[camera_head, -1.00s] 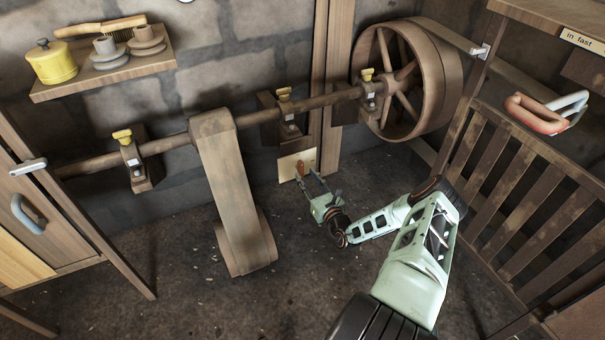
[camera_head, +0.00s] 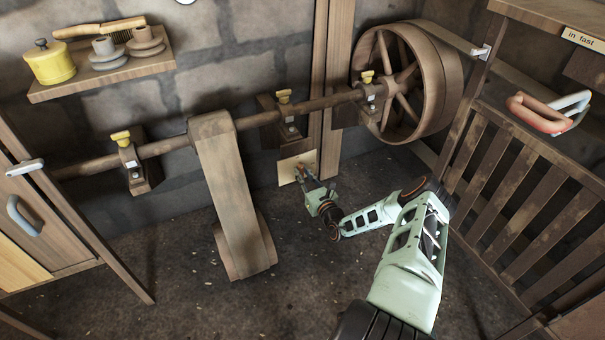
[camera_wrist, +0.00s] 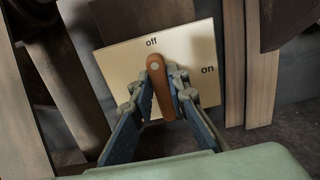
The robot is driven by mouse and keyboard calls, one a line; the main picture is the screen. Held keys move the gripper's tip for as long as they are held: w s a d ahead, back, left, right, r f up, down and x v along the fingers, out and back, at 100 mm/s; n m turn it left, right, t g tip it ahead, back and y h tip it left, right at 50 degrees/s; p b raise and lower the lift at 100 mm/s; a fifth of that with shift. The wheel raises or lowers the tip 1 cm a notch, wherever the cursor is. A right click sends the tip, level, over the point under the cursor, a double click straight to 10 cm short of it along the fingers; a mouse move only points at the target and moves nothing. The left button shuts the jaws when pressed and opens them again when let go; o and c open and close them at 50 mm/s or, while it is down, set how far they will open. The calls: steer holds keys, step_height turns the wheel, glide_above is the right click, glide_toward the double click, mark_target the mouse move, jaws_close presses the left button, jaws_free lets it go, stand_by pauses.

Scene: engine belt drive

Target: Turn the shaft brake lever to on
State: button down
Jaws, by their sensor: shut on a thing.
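The shaft brake lever (camera_wrist: 161,88) is an orange-brown handle on a cream plate (camera_wrist: 120,62) marked "off" at the top and "on" at the right. In the wrist view its pivot end is up, near "off", and its other end points down between my fingers. My gripper (camera_wrist: 164,105) is shut on the lever, one finger on each side. In the head view the plate (camera_head: 286,168) is low on the wall beside the wooden post, and my gripper (camera_head: 311,185) is at it. The lever is small there and partly hidden by the fingers.
A line shaft (camera_head: 170,144) with yellow-capped bearings runs above the plate. A large wooden pulley wheel (camera_head: 440,85) is to the upper right. A boxed belt drive (camera_head: 228,190) stands to the left. A slatted wooden panel (camera_head: 520,195) is at the right.

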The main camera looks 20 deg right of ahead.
steer(key=shift+m, duration=0.3)
steer(key=m, duration=0.4)
steer(key=shift+d+f+m+b, duration=0.15)
steer(key=shift+d+m+b, duration=0.15)
steer(key=shift+b, duration=0.1)
steer(key=shift+d+f+m+b, duration=0.15)
steer(key=shift+m+b, duration=0.35)
steer(key=shift+m, duration=1.6)
steer(key=shift+d+f+m+b, duration=0.1)
steer(key=shift+f+m+b, duration=0.3)
steer(key=shift+m, duration=1.7)
steer(key=shift+d+f+m+b, duration=0.1)
steer(key=shift+m+b, duration=0.45)
steer(key=shift+m, duration=1.55)
steer(key=shift+a, duration=0.1)
steer(key=c, duration=1.9)
jaws_free()
